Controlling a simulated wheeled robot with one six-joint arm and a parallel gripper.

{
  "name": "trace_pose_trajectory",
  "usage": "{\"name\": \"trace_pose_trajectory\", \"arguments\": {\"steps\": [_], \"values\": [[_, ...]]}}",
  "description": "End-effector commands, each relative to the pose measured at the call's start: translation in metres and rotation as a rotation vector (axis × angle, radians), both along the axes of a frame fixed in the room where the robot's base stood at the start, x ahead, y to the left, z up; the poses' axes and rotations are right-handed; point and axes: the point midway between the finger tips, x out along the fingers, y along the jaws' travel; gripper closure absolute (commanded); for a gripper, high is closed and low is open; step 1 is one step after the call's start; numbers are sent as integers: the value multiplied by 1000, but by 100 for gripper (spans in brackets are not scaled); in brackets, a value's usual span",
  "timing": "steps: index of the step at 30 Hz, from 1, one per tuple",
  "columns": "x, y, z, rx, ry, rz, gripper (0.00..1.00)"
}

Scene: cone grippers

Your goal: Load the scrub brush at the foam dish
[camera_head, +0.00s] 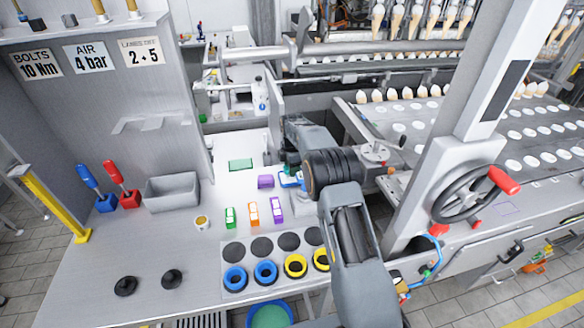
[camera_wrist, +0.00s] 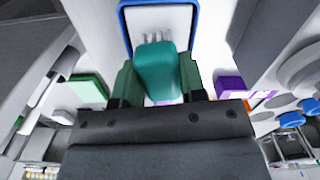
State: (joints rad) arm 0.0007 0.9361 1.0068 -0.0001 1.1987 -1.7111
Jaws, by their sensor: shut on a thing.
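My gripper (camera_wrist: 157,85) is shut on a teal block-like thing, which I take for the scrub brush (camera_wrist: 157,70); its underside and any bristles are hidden. In the head view a bit of the teal brush (camera_head: 292,158) shows at the gripper, partly hidden by my arm. A blue-rimmed white dish (camera_wrist: 193,32), which I take for the foam dish, lies just beyond the brush in the wrist view. Its blue rim also shows in the head view (camera_head: 288,182). I cannot tell whether the brush touches the dish.
A green slab (camera_head: 240,165) and a purple block (camera_head: 265,181) lie near the dish. Green, orange and purple-and-white pieces (camera_head: 253,213) stand nearer. A panel with blue rings (camera_head: 235,278) and yellow rings is at the front. A grey bin (camera_head: 172,192) stands left. The left front table is mostly clear.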

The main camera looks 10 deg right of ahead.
Motion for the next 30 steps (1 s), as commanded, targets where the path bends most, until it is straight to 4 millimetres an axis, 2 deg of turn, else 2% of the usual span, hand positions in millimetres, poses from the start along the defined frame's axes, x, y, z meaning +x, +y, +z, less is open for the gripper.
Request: {"name": "trace_pose_trajectory", "arguments": {"steps": [30], "values": [[0, 0, -9, 0, 0, 0, 81]]}}
